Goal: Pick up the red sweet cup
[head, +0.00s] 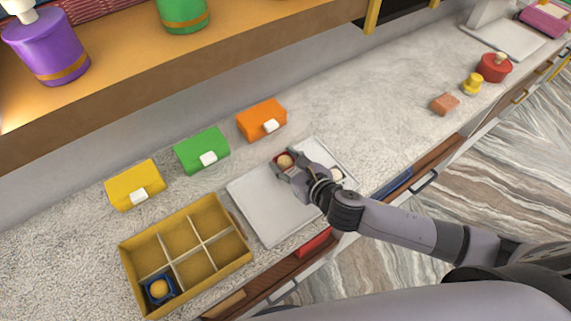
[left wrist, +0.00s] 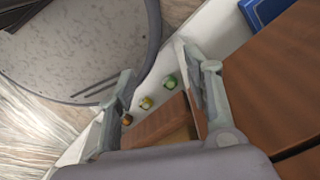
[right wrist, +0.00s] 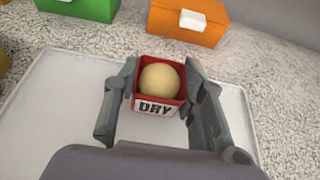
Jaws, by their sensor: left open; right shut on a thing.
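The red sweet cup (right wrist: 159,90) is a small square cup with a white label reading DRY and a round pale sweet in it. In the right wrist view it sits between the two fingers of my right gripper (right wrist: 160,88), which is shut on it. In the head view the cup (head: 282,159) is at the tip of my right gripper (head: 288,168), over the far part of the white tray (head: 265,205). I cannot tell whether it touches the tray. My left gripper (left wrist: 160,85) is open and empty, with drawers and floor beyond it.
A yellow divided box (head: 183,230) holds a blue cup with a sweet (head: 159,288) in its near-left compartment. Yellow (head: 134,185), green (head: 202,150) and orange (head: 262,119) boxes line the back. Another pale sweet (head: 336,174) shows beside my right wrist.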

